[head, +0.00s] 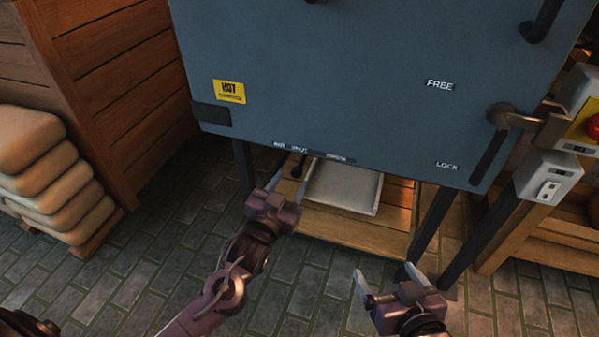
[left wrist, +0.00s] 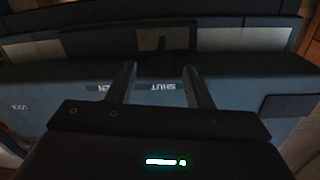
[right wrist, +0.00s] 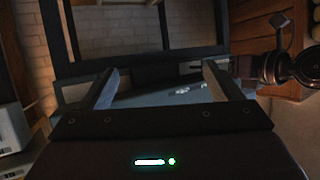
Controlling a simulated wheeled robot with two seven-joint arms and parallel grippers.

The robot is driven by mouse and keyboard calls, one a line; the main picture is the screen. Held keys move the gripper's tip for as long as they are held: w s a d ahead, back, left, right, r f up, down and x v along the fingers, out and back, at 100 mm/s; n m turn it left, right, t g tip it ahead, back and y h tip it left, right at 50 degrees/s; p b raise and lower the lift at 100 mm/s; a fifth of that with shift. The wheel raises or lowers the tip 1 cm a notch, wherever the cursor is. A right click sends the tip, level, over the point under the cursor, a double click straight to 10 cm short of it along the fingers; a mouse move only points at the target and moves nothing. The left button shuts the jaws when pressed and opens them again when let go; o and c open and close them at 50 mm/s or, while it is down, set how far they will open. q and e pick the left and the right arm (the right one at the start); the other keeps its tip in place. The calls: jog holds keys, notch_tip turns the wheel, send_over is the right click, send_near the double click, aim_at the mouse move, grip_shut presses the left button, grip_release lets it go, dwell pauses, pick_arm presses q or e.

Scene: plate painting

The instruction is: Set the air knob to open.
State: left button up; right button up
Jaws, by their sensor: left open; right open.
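The air knob (head: 297,170) looks like a small dark knob under the lower edge of the blue-grey cabinet (head: 330,80), below small white labels (head: 299,149). In the left wrist view a dark knob (left wrist: 155,62) shows just beyond and between the fingertips, near an upside-down SHUT label (left wrist: 163,87). A partly hidden label ending in EN is beside it. Which label the knob points to I cannot tell. My left gripper (head: 288,186) is open and empty, just below and in front of the knob. My right gripper (head: 385,274) is open and empty, lower right, away from the cabinet.
A pale tray (head: 343,187) sits on a wooden shelf (head: 350,230) under the cabinet, between dark legs (head: 432,225). A lever (head: 495,145) near FREE and LOCK labels and a red button (head: 594,127) are at right. Sacks (head: 50,180) are at left. The brick floor in front is clear.

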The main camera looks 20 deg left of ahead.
aim_at(295, 175)
pick_arm(q)
jog(key=w, duration=0.2)
jog(key=w+b, duration=0.1)
jog(key=w, duration=0.3)
jog(key=shift+d, duration=0.3)
jog(key=shift+w+f, duration=0.1)
jog(key=shift+w, duration=0.1)
pick_arm(e)
jog(key=w+r+t+y, duration=0.2)
jog(key=r+t, duration=0.3)
jog(key=r, duration=0.6)
jog(key=shift+w+r+t, duration=0.15)
jog(key=shift+w+t, duration=0.15)
jog(key=shift+w, duration=0.25)
pick_arm(q)
grip_shut()
